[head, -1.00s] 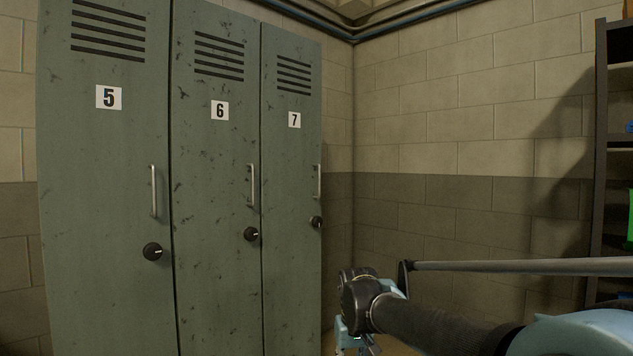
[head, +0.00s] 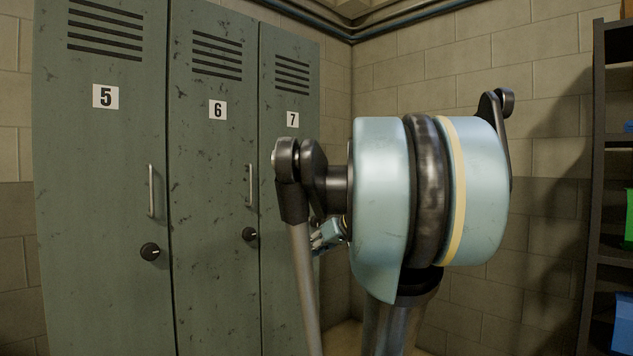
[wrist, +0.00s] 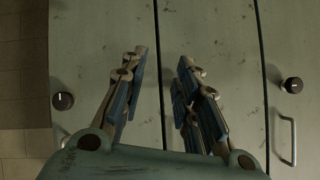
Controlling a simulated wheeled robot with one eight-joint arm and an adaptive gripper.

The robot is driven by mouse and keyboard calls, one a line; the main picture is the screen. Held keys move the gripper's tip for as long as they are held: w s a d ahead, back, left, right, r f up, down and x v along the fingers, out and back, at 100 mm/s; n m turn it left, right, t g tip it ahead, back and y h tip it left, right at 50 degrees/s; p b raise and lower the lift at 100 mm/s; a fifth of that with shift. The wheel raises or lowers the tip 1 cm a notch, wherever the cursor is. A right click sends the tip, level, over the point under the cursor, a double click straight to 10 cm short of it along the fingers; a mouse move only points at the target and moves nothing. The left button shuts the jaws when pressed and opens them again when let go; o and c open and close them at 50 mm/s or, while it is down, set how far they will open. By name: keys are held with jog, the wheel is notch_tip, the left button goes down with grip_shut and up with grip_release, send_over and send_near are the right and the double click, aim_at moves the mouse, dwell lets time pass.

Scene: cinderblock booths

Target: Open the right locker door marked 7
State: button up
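The locker door marked 7 (head: 279,165) is shut, at the right end of the green locker row in the head view. My arm covers its handle and most of its black knob there. In the wrist view, which looks upside down, a door that seems to be 7 (wrist: 100,45) is at the left, with a black knob (wrist: 62,101) near its outer edge. My gripper (wrist: 160,65) is open and empty, its two fingers apart in front of the doors. In the head view my gripper (head: 328,236) is partly hidden behind my arm, near door 7's right edge.
Locker doors 5 (head: 100,190) and 6 (head: 212,170) are shut, left of door 7. A dark shelf rack (head: 597,200) with green and blue items stands at the far right.

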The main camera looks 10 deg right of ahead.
jog(key=w+d+r+t+y, duration=0.1)
jog(key=w+d+r+t, duration=0.25)
jog(key=w+r, duration=0.55)
jog(key=t, duration=0.5)
send_near(318, 177)
jog(key=shift+g+h, duration=0.25)
jog(key=shift+h, duration=0.15)
jog(key=x, duration=1)
jog(key=shift+w+a+r, duration=0.15)
jog(key=shift+w+r, duration=0.1)
jog(key=shift+r, duration=0.15)
